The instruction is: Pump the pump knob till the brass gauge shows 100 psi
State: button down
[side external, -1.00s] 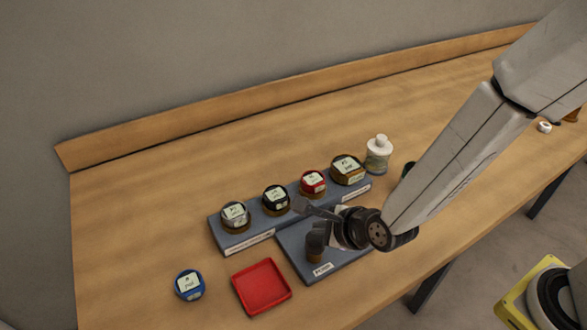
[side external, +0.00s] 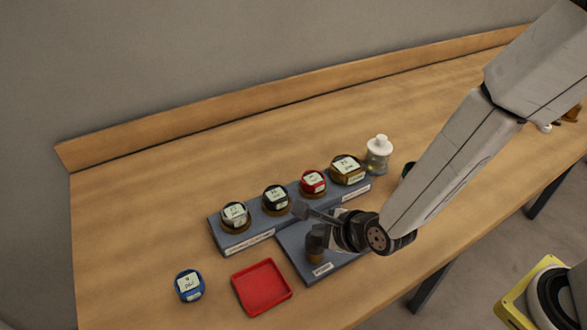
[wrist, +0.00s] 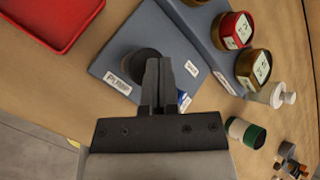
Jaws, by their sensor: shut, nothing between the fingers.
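The pump knob (wrist: 141,64) is dark and round in the wrist view, on the blue-grey pump plate (wrist: 110,62) with a "PUMP" label. My gripper (wrist: 160,65) is shut and empty, its fingertips over or against the knob's right side; I cannot tell whether they touch. In the side view, my dark gripper body hides part of the plate (side external: 293,243), and the knob's brass lower part (side external: 315,258) shows below it. The brass gauge (side external: 347,172) is rightmost on the raised gauge strip (side external: 243,241); it also shows in the wrist view (wrist: 252,67). Its reading is too small to read.
Steel, black and red gauges stand left of the brass one. A blue-rimmed gauge (side external: 189,285) and a red tray (side external: 261,287) lie left of the plate. A white-capped bottle (side external: 379,153) stands right of the strip. The table's left side is clear.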

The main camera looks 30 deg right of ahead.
aim_at(320, 240)
jog(key=shift+f, duration=1.1)
dwell(1.6)
jog(key=shift+r, duration=1.5)
jog(key=shift+r, duration=2.55)
